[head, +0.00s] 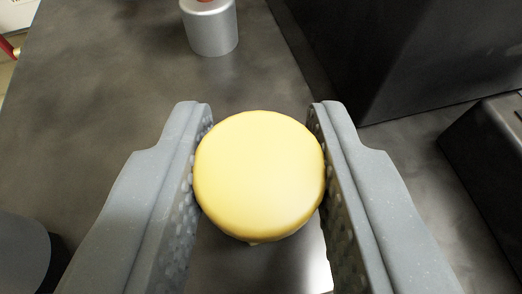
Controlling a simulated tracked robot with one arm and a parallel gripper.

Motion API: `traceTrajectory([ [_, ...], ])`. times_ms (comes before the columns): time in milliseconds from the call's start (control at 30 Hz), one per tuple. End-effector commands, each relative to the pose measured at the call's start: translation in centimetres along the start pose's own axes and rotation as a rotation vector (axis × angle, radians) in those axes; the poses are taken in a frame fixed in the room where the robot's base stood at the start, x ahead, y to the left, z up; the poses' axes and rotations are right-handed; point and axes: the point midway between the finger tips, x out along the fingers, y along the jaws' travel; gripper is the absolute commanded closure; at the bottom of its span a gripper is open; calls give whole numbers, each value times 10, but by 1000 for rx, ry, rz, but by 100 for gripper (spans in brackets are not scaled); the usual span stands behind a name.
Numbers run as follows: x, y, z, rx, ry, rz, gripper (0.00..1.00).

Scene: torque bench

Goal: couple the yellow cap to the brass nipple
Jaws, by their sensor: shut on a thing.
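The yellow cap (260,172) is round with a smooth flat top and sits in the middle of the head view. My gripper (260,150) is shut on it, with one grey finger touching each side. The cap hides what is directly beneath it, so I cannot tell whether it touches anything below. I do not see a part that I can make out as the brass nipple.
A silver cylinder (210,28) with a reddish top stands on the dark bench (110,90) at the upper edge. A large black block (410,50) stands at the upper right. Another dark box (490,165) is at the right edge. A grey rounded object (20,255) is at the lower left.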

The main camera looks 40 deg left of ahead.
Motion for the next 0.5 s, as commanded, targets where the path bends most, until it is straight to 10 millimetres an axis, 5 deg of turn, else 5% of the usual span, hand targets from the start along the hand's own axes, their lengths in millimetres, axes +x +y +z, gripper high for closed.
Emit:
traceTrajectory([
  [67,0,0,-1,-1,2,1,92],
  [100,0,0,-1,-1,2,1,68],
  [200,0,0,-1,-1,1,1,46],
  [500,-2,0,-1,0,1,1,46],
])
